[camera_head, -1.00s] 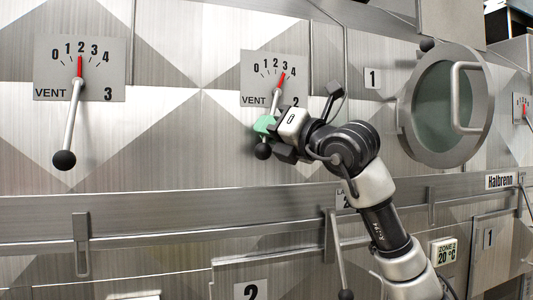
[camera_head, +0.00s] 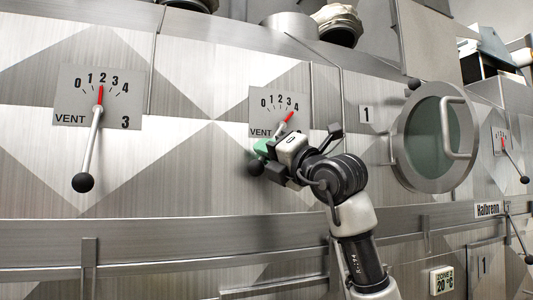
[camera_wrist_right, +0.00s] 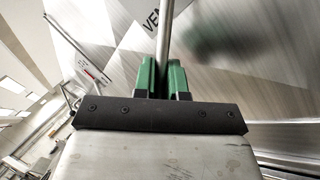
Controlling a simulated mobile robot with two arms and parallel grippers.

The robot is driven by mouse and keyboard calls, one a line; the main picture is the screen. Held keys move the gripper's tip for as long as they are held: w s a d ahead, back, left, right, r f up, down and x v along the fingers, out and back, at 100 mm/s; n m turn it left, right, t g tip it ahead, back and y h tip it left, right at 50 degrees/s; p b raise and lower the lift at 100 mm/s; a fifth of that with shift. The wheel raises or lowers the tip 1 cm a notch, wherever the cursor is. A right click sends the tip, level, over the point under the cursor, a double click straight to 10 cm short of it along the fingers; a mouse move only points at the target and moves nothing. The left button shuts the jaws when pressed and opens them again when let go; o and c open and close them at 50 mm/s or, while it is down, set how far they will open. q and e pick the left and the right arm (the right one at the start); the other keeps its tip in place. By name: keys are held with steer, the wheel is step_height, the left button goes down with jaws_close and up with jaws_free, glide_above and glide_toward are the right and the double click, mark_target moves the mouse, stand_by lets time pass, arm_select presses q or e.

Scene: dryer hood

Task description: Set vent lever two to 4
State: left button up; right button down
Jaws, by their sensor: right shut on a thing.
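The vent 2 plate (camera_head: 258,119) carries a 0 to 4 scale; its number is hidden behind my gripper. Its red pointer (camera_head: 290,116) leans up and right, at or very near the 4. The lever slants down and left to a black ball knob (camera_head: 256,168). My right gripper (camera_head: 262,148), with green fingers, is shut on the lever just above the knob. In the right wrist view the silver lever rod (camera_wrist_right: 165,40) runs between the two green fingers (camera_wrist_right: 162,78). My left gripper is not in view.
The vent 3 plate (camera_head: 72,88) is at left, its pointer near 2 and its lever hanging down. A round door (camera_head: 405,137) with a bar handle stands right of my arm. A steel rail (camera_head: 150,233) crosses below. Another vent dial (camera_head: 497,133) is at far right.

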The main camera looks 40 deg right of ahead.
steer(key=c, duration=1.2)
jaws_free()
steer(key=shift+s+f, duration=0.15)
steer(key=shift+s, duration=0.1)
steer(key=b+v, duration=0.4)
steer(key=v, duration=0.6)
steer(key=shift+b, duration=0.3)
steer(key=shift+s, duration=0.1)
